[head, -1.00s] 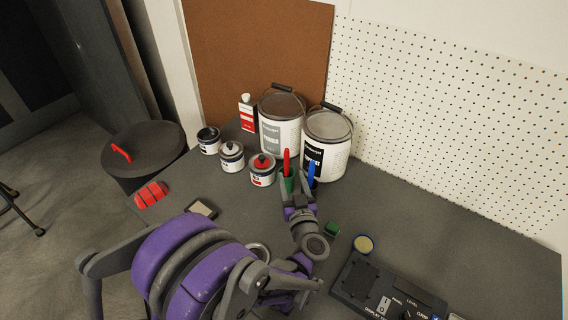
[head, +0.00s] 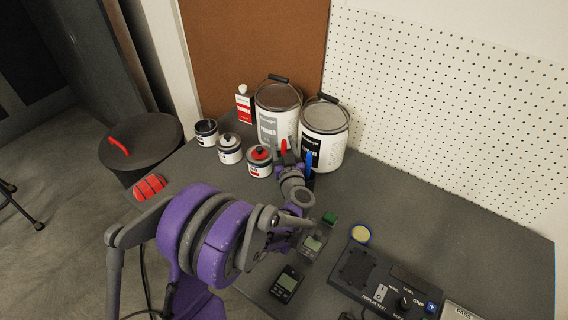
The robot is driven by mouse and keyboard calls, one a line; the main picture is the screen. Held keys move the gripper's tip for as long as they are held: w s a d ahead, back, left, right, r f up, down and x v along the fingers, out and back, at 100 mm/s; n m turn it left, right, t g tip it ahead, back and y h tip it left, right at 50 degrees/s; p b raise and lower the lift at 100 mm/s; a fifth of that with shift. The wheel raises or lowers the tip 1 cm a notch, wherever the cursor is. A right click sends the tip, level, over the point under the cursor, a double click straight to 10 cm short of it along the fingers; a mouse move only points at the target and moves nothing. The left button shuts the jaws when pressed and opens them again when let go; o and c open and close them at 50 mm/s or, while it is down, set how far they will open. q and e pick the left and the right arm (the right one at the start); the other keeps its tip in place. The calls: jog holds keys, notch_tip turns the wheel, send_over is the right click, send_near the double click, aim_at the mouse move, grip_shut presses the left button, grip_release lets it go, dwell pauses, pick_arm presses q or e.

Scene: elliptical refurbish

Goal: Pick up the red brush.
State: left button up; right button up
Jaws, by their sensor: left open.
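The red brush (head: 284,147) stands upright, its red handle showing above my left gripper in the head view. My left gripper (head: 289,156) is open at the brush, with its fingers near the handle. The lower part of the brush and the cup under it are hidden by the gripper. A blue brush (head: 309,161) stands just to the right. My right gripper is not in view.
Two large paint cans (head: 279,112) and (head: 324,133) stand close behind. Small paint jars (head: 259,165) stand to the left. A black control box (head: 385,285) and handheld meters (head: 287,284) lie in front.

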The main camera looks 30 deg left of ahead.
pick_arm(q)
grip_shut()
dwell(0.5)
